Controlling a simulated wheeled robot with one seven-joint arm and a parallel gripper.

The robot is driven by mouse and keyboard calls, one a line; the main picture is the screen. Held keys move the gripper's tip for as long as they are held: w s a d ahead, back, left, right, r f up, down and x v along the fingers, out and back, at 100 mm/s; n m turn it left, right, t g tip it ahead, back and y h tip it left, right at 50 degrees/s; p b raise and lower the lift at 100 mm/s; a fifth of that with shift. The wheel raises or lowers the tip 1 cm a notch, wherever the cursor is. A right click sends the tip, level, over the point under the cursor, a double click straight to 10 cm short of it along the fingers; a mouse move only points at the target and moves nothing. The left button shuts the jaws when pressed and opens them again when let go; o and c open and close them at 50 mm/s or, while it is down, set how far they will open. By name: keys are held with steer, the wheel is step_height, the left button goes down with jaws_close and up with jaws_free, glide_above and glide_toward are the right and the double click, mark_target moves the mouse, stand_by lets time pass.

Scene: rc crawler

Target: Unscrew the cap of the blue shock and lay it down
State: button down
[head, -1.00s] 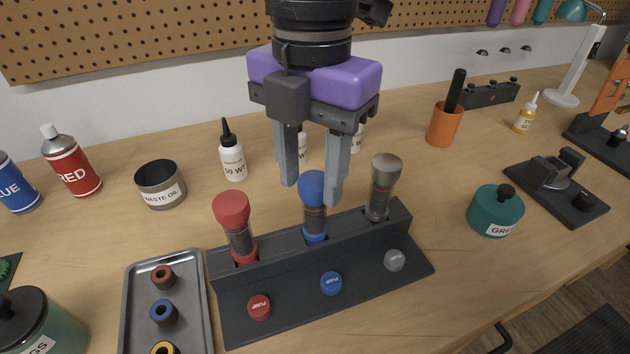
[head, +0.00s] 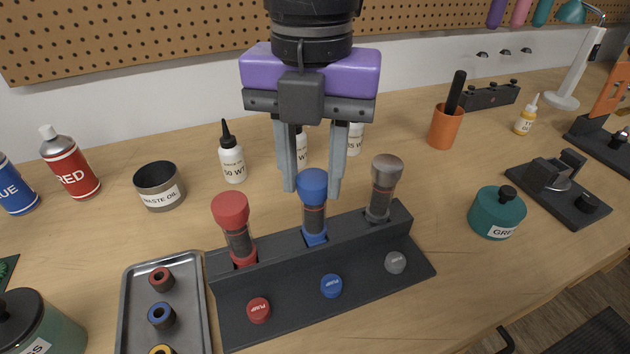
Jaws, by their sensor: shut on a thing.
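The blue shock (head: 314,221) stands upright in the middle slot of a dark stand (head: 278,241). Its blue cap (head: 313,184) is on top of the shock body. My gripper (head: 313,190) points down from above, with one finger on each side of the blue cap. It is shut on the cap. The cap still sits in line with the shock, and I cannot see a gap under it.
A red shock (head: 236,229) and a grey shock (head: 383,189) stand close on either side. A metal tray (head: 190,304) with coloured rings is at the left. Bottles stand behind my fingers. Bare table lies between the stand and the green jar (head: 496,212).

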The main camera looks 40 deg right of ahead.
steer(key=d+n, duration=0.1)
steer(key=n, duration=0.2)
steer(key=shift+w+d+r+n, duration=0.1)
steer(key=shift+d+r+n, duration=0.25)
steer(key=shift+d+n, duration=0.05)
steer(key=n, duration=0.4)
steer(key=shift+f, duration=0.1)
steer(key=n, duration=0.4)
steer(key=shift+a, duration=0.15)
steer(key=shift+n, duration=0.4)
steer(key=n, duration=0.3)
steer(key=shift+s+n, duration=0.2)
steer(key=shift+n, duration=0.2)
